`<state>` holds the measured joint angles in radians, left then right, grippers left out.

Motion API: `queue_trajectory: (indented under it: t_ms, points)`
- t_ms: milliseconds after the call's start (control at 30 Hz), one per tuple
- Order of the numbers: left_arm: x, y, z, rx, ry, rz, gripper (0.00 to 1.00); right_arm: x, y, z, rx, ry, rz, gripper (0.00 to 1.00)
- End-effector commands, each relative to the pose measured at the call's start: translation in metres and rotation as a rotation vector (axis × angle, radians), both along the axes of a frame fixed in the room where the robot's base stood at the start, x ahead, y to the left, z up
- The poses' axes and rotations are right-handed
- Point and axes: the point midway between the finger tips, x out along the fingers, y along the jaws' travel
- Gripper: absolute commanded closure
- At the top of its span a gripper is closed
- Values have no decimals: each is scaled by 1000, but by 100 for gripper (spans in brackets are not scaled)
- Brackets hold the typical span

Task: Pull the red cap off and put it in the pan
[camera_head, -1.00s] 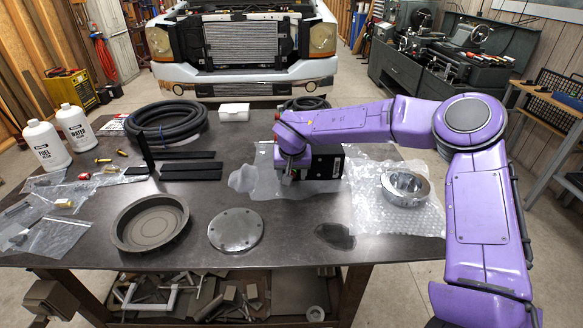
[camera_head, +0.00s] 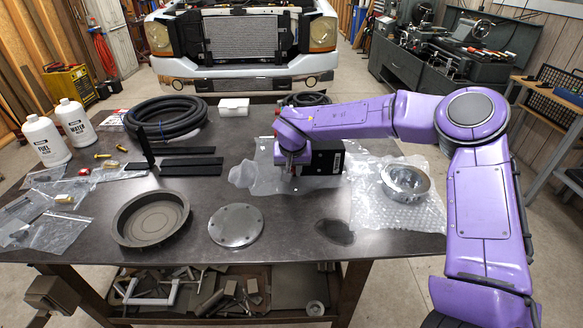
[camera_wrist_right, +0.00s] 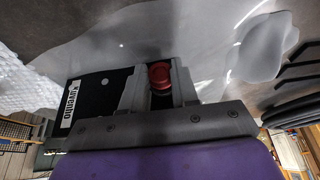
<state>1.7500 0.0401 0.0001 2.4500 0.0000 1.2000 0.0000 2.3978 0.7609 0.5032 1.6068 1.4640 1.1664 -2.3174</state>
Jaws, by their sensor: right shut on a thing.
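The red cap (camera_wrist_right: 160,75) sits between the fingers of my right gripper (camera_wrist_right: 159,84) in the right wrist view. The fingers are shut on it. In the head view my right gripper (camera_head: 293,168) is low over the table beside a black box (camera_head: 327,158) with a white label; the arm hides the cap there. The box also shows in the right wrist view (camera_wrist_right: 100,92), left of the fingers. Whether the cap is still seated on something is hidden. The round dark pan (camera_head: 150,218) stands at the front left of the table and looks empty. My left gripper is not in view.
A flat metal disc (camera_head: 236,225) lies between pan and gripper. Black bars (camera_head: 190,172) and a coiled hose (camera_head: 165,120) lie behind the pan. A metal ring (camera_head: 405,182) rests on bubble wrap at right. White bottles (camera_head: 44,142) stand at the left.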

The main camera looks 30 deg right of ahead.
Motion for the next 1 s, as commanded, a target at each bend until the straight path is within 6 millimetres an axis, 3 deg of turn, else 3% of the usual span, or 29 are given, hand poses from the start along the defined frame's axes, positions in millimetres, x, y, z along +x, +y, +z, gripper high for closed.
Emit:
queue_trajectory:
  t_ms: [1000]
  points:
    - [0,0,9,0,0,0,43,-22,14,1,0,1,2,100]
